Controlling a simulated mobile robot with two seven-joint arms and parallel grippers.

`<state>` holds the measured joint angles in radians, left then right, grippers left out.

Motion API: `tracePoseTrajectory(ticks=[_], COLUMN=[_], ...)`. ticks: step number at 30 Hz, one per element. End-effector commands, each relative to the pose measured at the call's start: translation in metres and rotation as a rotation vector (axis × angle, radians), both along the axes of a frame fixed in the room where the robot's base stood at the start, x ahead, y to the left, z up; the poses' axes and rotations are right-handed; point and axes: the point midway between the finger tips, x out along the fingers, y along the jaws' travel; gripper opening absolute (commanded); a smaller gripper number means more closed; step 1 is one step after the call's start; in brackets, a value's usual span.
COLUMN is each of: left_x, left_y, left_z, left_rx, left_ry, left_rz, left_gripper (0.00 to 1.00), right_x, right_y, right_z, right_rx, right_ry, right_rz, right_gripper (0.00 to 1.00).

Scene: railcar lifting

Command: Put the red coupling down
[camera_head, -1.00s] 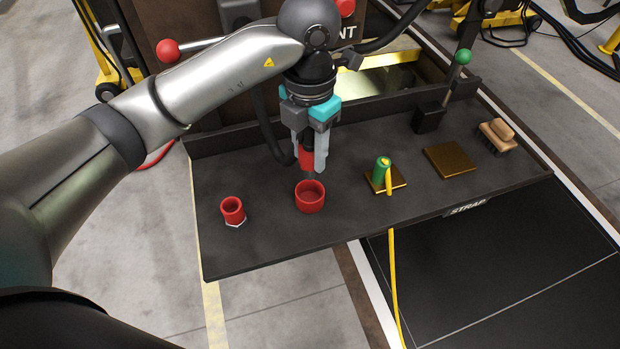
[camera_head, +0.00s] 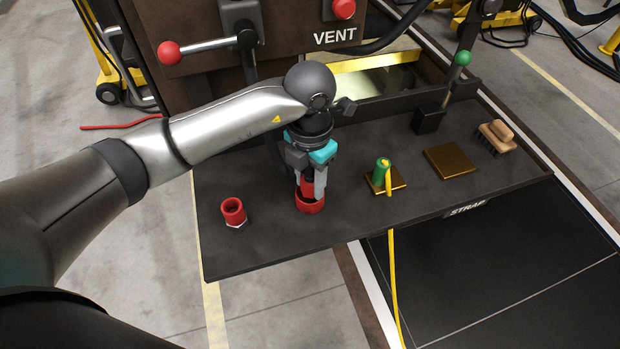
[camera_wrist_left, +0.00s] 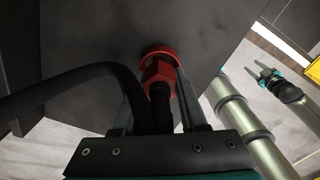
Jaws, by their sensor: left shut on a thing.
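My left gripper (camera_head: 309,190) is shut on the red coupling (camera_head: 307,183) and points down at the dark shelf. In the left wrist view the red coupling (camera_wrist_left: 158,74) shows between the fingers, with a black hose (camera_wrist_left: 75,87) running from it.
On the shelf (camera_head: 265,245) a smaller red fitting (camera_head: 233,212) stands to the left. To the right are a green fitting (camera_head: 382,172) with a yellow strap, a brass plate (camera_head: 450,161) and a brush (camera_head: 496,136). The shelf front is clear.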

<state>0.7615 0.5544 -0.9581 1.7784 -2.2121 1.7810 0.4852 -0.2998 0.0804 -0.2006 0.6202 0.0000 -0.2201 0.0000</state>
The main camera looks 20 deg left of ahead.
Motion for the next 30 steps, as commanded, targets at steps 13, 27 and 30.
tracePoseTrajectory(ticks=[13,27,30], left_x=[0.000,0.002,0.001], left_y=[0.000,0.000,0.000], left_z=[-0.001,0.054,0.077], left_rx=[0.000,0.000,-0.001], left_ry=[0.001,-0.008,-0.007], left_rz=[0.001,-0.001,0.000], left_gripper=[0.72,0.72,0.72], right_x=[0.000,0.000,0.000], right_y=[0.000,0.000,0.000], right_z=[-0.001,-0.004,-0.007], right_rx=[0.000,0.000,0.000], right_ry=[0.000,0.000,0.000], right_rz=[0.000,-0.001,-0.001], right_gripper=[0.50,0.50,0.50])
